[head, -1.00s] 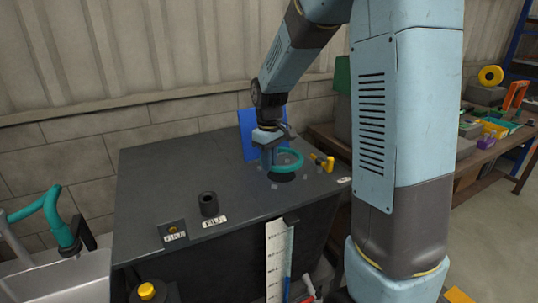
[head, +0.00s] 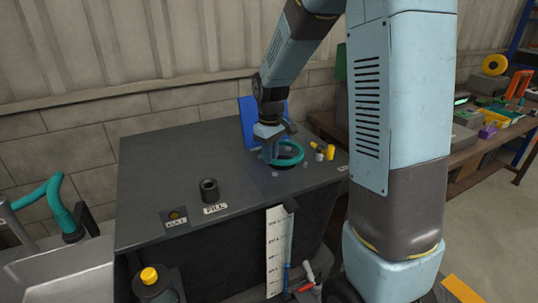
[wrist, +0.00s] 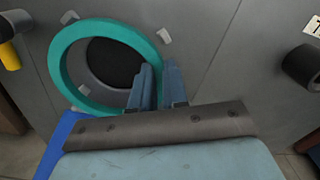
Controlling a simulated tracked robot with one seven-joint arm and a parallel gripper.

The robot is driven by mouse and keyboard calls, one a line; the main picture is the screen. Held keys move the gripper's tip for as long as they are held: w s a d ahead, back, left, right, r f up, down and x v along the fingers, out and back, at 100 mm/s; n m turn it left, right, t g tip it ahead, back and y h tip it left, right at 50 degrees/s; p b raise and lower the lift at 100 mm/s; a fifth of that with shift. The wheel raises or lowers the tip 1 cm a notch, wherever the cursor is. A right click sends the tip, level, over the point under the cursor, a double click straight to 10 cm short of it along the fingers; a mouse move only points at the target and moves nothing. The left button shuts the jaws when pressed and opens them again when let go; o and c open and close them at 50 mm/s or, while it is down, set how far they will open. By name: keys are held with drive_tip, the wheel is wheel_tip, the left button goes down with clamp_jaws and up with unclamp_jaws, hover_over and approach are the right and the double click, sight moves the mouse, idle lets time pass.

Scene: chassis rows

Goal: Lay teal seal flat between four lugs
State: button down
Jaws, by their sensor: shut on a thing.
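The teal seal (head: 290,160) is a ring low over the right part of the dark cabinet top. My gripper (head: 268,158) is shut on the seal's rim. In the wrist view the gripper (wrist: 160,88) grips the edge of the teal seal (wrist: 57,55), which surrounds part of a dark round opening (wrist: 112,64) and sits off-centre from it. I cannot tell whether the seal touches the top.
A blue panel (head: 247,115) stands behind my gripper. A yellow-handled valve (head: 324,151) is just right of the seal.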

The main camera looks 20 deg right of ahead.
drive_tip(key=shift+f, duration=1.4)
drive_tip(key=c, duration=1.1)
unclamp_jaws()
drive_tip(key=shift+o, duration=0.2)
drive_tip(key=shift+r, duration=0.1)
wheel_tip(320, 180, up, 14)
drive_tip(key=shift+f, duration=0.25)
